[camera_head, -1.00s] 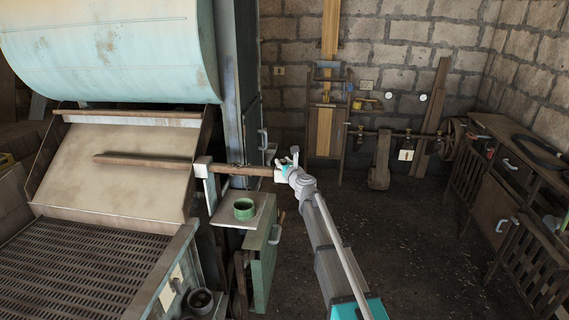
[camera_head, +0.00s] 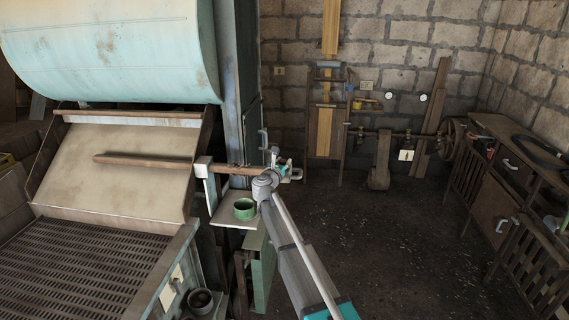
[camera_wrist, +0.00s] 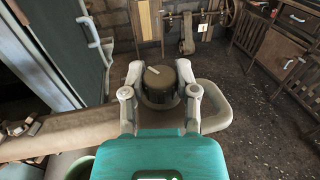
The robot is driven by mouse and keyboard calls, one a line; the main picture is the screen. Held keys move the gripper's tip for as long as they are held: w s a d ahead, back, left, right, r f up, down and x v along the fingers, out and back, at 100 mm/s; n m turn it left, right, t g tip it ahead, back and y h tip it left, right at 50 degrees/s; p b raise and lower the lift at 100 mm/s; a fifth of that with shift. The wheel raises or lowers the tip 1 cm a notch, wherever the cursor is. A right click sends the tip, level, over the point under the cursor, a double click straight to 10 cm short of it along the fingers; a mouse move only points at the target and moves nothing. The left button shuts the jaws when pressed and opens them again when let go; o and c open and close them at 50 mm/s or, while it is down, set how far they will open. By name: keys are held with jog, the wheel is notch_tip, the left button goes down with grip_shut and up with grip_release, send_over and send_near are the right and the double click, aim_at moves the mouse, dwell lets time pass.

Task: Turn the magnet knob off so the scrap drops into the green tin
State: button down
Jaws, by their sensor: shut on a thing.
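In the wrist view, my gripper (camera_wrist: 160,92) is shut on a round brown-grey knob (camera_wrist: 158,78) with a pale pointer mark on top. The knob sits near the end of a long rod (camera_wrist: 60,135) that has a pale loop handle (camera_wrist: 222,105). In the head view, my gripper (camera_head: 282,167) is at the right end of the rod (camera_head: 150,162); the knob is hard to make out there. The green tin (camera_head: 244,210) stands on a small shelf below the rod; its rim shows in the wrist view (camera_wrist: 80,166). Small brown pieces (camera_wrist: 22,128), possibly the scrap, show beside the rod.
A pale blue drum machine with a slatted grate (camera_head: 70,270) fills the left. The shelf (camera_head: 228,222) holding the tin is close to my arm. A wooden bench (camera_head: 500,160) stands at the right. The floor (camera_head: 390,250) between is clear.

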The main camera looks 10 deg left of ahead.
jog(key=m+g+h, duration=0.1)
jog(key=h, duration=0.1)
jog(key=m+g+h, duration=0.1)
jog(key=m+h, duration=0.1)
jog(key=m+g+h, duration=0.1)
jog(key=h, duration=0.1)
jog(key=shift+w+a+m, duration=0.15)
jog(key=shift+w+m, duration=0.15)
jog(key=shift+s+m+g+h, duration=0.1)
jog(key=shift+m+g+h, duration=0.95)
jog(key=shift+h, duration=0.35)
jog(key=shift+c, duration=1.8)
grip_release()
jog(key=shift+s, duration=0.1)
jog(key=shift+s, duration=0.1)
jog(key=v, duration=1.1)
jog(key=shift+s+a, duration=0.15)
jog(key=shift+a, duration=0.1)
